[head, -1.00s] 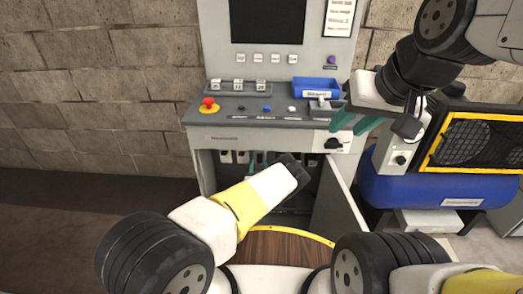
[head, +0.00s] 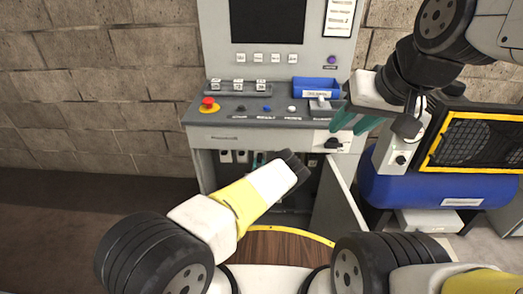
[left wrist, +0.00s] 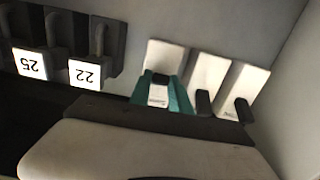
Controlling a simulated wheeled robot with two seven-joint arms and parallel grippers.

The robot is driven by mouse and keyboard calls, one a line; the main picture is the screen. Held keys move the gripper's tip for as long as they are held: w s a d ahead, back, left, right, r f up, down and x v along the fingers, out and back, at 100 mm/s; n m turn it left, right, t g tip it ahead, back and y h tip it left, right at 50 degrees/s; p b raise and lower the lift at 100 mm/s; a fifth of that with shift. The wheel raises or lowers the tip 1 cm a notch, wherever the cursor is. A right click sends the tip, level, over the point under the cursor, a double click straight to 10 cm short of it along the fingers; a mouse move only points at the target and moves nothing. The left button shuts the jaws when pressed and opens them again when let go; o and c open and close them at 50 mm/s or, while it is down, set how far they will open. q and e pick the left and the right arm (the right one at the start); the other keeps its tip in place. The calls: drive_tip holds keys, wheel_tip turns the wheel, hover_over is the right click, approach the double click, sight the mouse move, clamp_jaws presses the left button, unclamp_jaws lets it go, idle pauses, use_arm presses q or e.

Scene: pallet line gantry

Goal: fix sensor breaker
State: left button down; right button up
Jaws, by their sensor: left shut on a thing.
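Three white breakers stand in a row inside the open cabinet, each with a dark lever. In the left wrist view they are the left breaker (left wrist: 167,56), the middle breaker (left wrist: 208,77) and the right breaker (left wrist: 243,86). My left gripper (left wrist: 160,92) has its green fingers around the lever of the left breaker and is shut on it. In the head view that gripper (head: 259,158) is mostly hidden behind my left arm. My right gripper (head: 354,120) is open and empty above the right end of the console.
The grey console (head: 255,136) carries a red emergency button (head: 208,102) and a blue bin (head: 316,86). The cabinet door (head: 337,200) stands open at right. A blue tank (head: 440,188) is further right.

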sight(260, 157)
use_arm(q)
drive_tip(key=r+g, duration=0.2)
drive_tip(key=g, duration=0.1)
drive_tip(key=shift+r+g, duration=0.3)
drive_tip(key=shift+g, duration=0.6)
drive_tip(key=shift+r+g, duration=0.3)
drive_tip(key=shift+g, duration=0.6)
drive_tip(key=c, duration=1.2)
unclamp_jaws()
drive_tip(key=shift+s+r, duration=0.2)
drive_tip(key=s, duration=1.2)
drive_tip(key=shift+s+r, duration=0.15)
drive_tip(key=shift+s, duration=0.15)
drive_tip(key=shift+s, duration=0.1)
